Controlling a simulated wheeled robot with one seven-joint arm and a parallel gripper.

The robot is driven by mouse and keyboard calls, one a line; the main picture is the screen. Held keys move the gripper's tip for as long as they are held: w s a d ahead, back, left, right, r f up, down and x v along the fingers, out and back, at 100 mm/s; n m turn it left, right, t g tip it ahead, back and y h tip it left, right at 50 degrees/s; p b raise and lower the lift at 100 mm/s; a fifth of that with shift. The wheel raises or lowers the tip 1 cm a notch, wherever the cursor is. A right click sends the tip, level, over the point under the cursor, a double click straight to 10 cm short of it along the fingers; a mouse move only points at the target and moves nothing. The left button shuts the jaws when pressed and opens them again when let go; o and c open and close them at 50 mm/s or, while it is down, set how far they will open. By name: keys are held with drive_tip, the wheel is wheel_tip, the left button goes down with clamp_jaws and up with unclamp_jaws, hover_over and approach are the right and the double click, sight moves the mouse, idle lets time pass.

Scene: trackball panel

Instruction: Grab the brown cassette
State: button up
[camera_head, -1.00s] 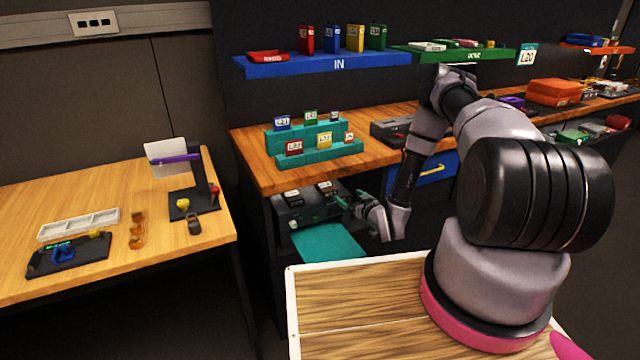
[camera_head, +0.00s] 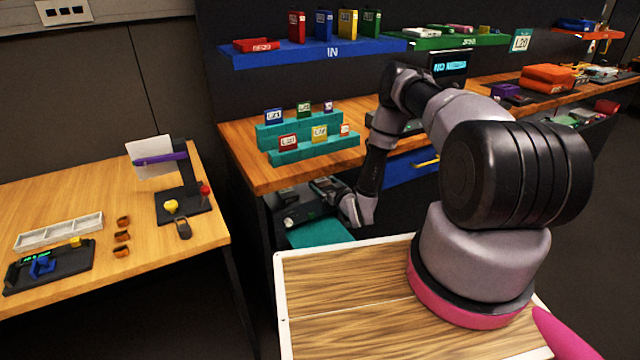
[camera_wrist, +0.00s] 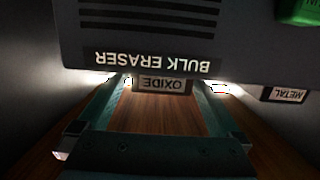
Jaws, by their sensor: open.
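I cannot pick out a brown cassette for certain in either view. My gripper (camera_wrist: 166,84) is open in the wrist view, its two teal fingers spread apart. A plate lettered OXIDE (camera_wrist: 165,84) shows between the fingertips; I see no contact. Just above it in that picture is a dark grey unit lettered BULK ERASER (camera_wrist: 150,30), its text upside down. In the head view my gripper (camera_head: 322,187) is low, at a dark device (camera_head: 290,213) below the wooden bench. The hand partly hides that device.
A teal panel (camera_head: 320,234) lies below the device. Small coloured cassettes stand on teal steps (camera_head: 312,146) on the bench. The blue IN shelf (camera_head: 300,56) holds upright cassettes. Left, a wooden table (camera_head: 70,195) carries a tray and several small brown-orange pieces (camera_head: 122,236).

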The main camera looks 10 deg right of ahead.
sight(320, 181)
drive_tip(key=shift+x, duration=1.6)
drive_tip(key=c, duration=1.3)
drive_tip(key=shift+c, duration=0.2)
